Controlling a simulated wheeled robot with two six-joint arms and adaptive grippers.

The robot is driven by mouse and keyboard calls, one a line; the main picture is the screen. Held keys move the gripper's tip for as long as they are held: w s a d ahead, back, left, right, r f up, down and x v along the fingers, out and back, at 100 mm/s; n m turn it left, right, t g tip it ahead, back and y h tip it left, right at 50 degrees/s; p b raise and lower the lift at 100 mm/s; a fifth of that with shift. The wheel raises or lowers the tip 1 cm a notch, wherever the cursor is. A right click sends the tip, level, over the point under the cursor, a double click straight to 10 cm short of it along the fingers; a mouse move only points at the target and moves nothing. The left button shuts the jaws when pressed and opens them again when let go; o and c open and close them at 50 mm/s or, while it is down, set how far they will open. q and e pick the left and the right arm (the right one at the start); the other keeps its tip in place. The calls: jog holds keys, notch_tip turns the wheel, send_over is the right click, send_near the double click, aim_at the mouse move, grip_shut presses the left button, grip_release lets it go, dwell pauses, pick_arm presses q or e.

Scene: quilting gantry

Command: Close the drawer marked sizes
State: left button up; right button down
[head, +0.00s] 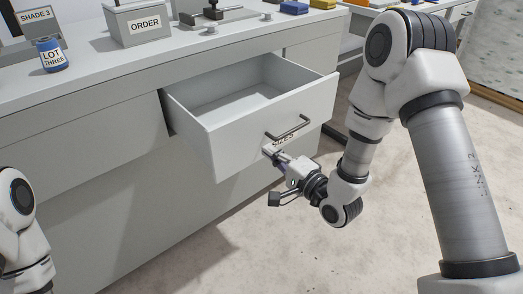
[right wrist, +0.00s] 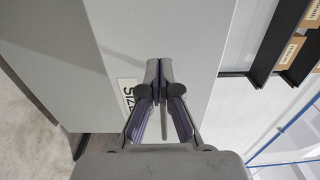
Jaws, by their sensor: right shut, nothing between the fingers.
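The drawer marked sizes (head: 240,133) stands pulled out from the grey cabinet and looks empty inside. Its front carries a dark bar handle (head: 288,128) with the label (head: 283,140) just below it, partly covered by my gripper. My right gripper (head: 270,150) is shut and empty, its fingertips at the drawer front just below the handle. In the right wrist view the shut fingertips (right wrist: 158,66) point at the drawer front (right wrist: 190,40), beside the partly hidden label (right wrist: 128,92). I cannot tell whether they touch. My left gripper is out of view; only part of my left arm shows.
The cabinet top (head: 110,72) holds a box labelled ORDER (head: 143,25), a blue LOT THREE tin (head: 51,55) and a SHADE box (head: 36,14) at the back. The pale floor (head: 245,240) in front of the cabinet is clear.

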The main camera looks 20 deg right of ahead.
aim_at(255, 140)
jog(key=x, duration=0.3)
jog(key=shift+w+a+f, duration=0.1)
jog(key=shift+w, duration=0.25)
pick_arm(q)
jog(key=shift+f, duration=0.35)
pick_arm(e)
jog(key=shift+w, duration=0.1)
